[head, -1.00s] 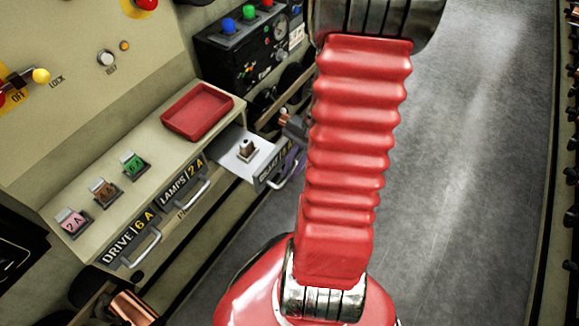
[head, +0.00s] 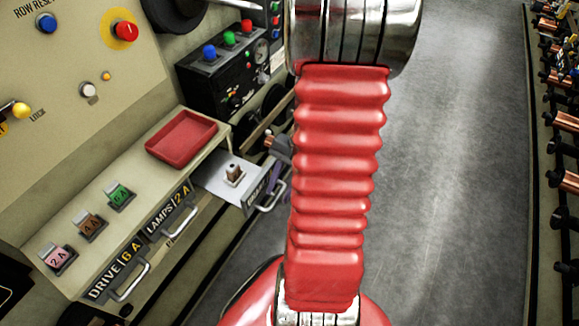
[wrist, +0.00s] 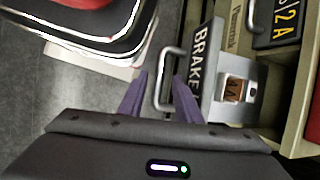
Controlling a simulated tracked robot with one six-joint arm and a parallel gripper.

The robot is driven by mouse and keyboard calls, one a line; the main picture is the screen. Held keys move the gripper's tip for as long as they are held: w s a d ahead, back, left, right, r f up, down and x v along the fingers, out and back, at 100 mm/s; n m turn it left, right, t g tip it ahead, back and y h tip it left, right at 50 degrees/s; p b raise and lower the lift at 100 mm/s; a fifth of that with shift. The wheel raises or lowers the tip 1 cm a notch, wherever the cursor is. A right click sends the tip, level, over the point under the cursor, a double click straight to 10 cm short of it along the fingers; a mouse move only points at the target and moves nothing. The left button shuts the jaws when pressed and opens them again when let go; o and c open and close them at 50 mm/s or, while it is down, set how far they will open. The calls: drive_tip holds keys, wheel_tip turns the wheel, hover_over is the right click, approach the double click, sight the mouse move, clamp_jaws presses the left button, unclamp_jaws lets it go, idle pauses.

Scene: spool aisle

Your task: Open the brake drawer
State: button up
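The brake drawer stands pulled out from the cabinet in the head view, its pale top (head: 212,180) showing and its front partly behind my arm. In the wrist view its front carries the word BRAKE (wrist: 199,65) and a metal bar handle (wrist: 157,90). A brown fuse in a holder (head: 234,173) sits on the drawer; it also shows in the wrist view (wrist: 233,90). My gripper (wrist: 161,76) has purple fingers spread apart, one on each side of the handle bar, with gaps visible. In the head view my arm mostly hides the gripper.
Drawers marked LAMPS (head: 168,215) and DRIVE (head: 115,280) are shut, left of the brake drawer. A red tray (head: 182,137) and several fuses lie on the ledge above. Grey floor (head: 450,180) is clear to the right, up to a rack of spools (head: 565,180).

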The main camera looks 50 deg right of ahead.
drive_tip(key=v, duration=1.2)
drive_tip(key=shift+d+r, duration=0.2)
drive_tip(key=shift+r, duration=0.15)
drive_tip(key=w+a+r+n+t+h, duration=0.1)
drive_tip(key=a+r+n, duration=0.3)
drive_tip(key=a, duration=0.5)
drive_tip(key=w+a+r+n+t+h, duration=0.1)
drive_tip(key=a+r+n+t+h, duration=0.1)
drive_tip(key=a+r+n, duration=0.2)
drive_tip(key=w+a+r+n+t+h, duration=0.1)
drive_tip(key=a+r+n, duration=0.3)
drive_tip(key=a, duration=0.9)
drive_tip(key=n, duration=0.3)
drive_tip(key=shift+a+r+h, duration=0.35)
drive_tip(key=shift+r+h, duration=0.05)
drive_tip(key=shift+d, duration=0.1)
